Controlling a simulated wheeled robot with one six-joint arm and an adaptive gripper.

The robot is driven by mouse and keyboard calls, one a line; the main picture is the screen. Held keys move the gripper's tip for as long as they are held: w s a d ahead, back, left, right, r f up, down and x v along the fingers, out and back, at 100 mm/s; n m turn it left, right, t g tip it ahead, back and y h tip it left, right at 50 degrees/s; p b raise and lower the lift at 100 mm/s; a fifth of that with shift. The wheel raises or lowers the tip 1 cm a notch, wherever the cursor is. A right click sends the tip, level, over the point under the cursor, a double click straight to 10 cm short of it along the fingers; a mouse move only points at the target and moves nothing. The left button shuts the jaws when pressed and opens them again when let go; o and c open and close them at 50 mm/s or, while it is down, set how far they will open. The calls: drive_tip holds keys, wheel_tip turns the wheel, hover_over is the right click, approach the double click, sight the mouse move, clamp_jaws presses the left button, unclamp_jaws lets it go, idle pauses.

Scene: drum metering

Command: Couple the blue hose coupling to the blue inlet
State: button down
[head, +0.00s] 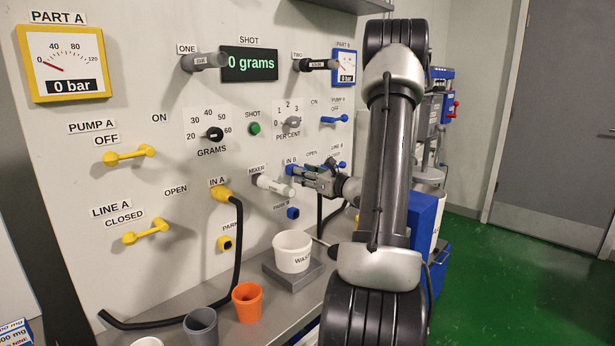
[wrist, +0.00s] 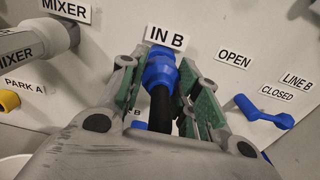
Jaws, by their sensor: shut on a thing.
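My gripper (head: 318,178) is at the panel, at the blue inlet below the IN B label. In the wrist view my gripper (wrist: 168,100) has its green-padded fingers shut on the blue hose coupling (wrist: 159,70), one finger on each side. A black hose (wrist: 160,110) runs from the coupling back between the fingers. The coupling's front end is up against the panel right under the IN B label (wrist: 165,36). The inlet itself is hidden behind the coupling, so I cannot tell how fully they are joined. In the head view a bit of blue (head: 291,170) shows at the inlet.
The grey mixer nozzle (head: 272,185) sticks out just left of my gripper. The blue LINE B lever (wrist: 262,112) is to the right. The PARK B holder (head: 293,213) is below. A white waste cup (head: 292,252) stands on the ledge. The yellow coupling (head: 222,194) sits at IN A.

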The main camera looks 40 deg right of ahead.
drive_tip(key=shift+w+a, duration=0.15)
drive_tip(key=shift+w, duration=0.7)
drive_tip(key=c, duration=1)
unclamp_jaws()
drive_tip(key=shift+o, duration=0.2)
drive_tip(key=shift+s, duration=0.1)
drive_tip(key=s+d, duration=0.1)
drive_tip(key=s, duration=1)
drive_tip(key=shift+s+d, duration=0.35)
